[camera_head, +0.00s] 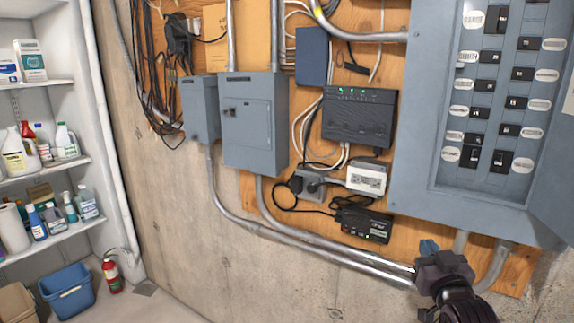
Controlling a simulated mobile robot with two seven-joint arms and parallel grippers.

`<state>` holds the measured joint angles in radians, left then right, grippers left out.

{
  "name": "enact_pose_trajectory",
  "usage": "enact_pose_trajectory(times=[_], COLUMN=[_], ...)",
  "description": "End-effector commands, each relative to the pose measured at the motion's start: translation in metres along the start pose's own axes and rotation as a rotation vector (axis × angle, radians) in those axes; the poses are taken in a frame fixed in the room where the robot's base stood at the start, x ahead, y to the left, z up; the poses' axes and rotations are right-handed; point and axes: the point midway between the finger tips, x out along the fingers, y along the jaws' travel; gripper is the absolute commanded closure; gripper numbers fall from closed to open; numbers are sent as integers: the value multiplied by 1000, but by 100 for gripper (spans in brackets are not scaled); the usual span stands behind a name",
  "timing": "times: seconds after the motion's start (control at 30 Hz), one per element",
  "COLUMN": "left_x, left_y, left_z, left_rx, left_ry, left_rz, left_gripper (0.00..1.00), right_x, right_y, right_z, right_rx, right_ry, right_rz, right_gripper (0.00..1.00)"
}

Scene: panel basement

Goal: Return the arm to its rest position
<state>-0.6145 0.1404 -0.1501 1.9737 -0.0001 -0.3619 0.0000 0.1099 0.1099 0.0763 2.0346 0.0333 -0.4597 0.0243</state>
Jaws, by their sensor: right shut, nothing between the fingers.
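My right gripper (429,247) is at the lower right, at the end of my dark arm that comes in from the bottom edge. Its fingers are shut with nothing between them, and their blue tips point up. In the picture it lies just below the grey breaker panel (422,150) and overlaps the metal conduit (345,262); I cannot tell how far it is from the wall. The panel is open and shows rows of black breakers (497,160) with white labels. My left gripper is not in view.
A black router (360,118), a small black box (363,224) and grey electrical boxes (255,122) are mounted on the wall. The panel door (555,180) stands at the right edge. Shelves (40,175), a blue bin (68,290) and a fire extinguisher (111,274) are at left.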

Motion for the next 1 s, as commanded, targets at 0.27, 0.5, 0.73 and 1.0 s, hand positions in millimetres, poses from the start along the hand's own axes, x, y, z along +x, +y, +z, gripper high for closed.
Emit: enact_pose_trajectory(times=[0.27, 0.5, 0.73, 1.0], left_x=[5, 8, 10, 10], left_y=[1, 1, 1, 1], left_z=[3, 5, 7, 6], left_rx=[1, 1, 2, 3], left_ry=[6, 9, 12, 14], left_rz=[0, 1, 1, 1], left_gripper=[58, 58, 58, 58], right_x=[-95, -202, -284, -306], right_y=[-20, -30, -26, -22], right_z=[145, 244, 290, 299], right_rx=[-64, -61, -51, -49], right_ry=[-229, -469, -626, -667], right_rz=[-52, -81, -71, -60], right_gripper=[100, 100, 100, 100])
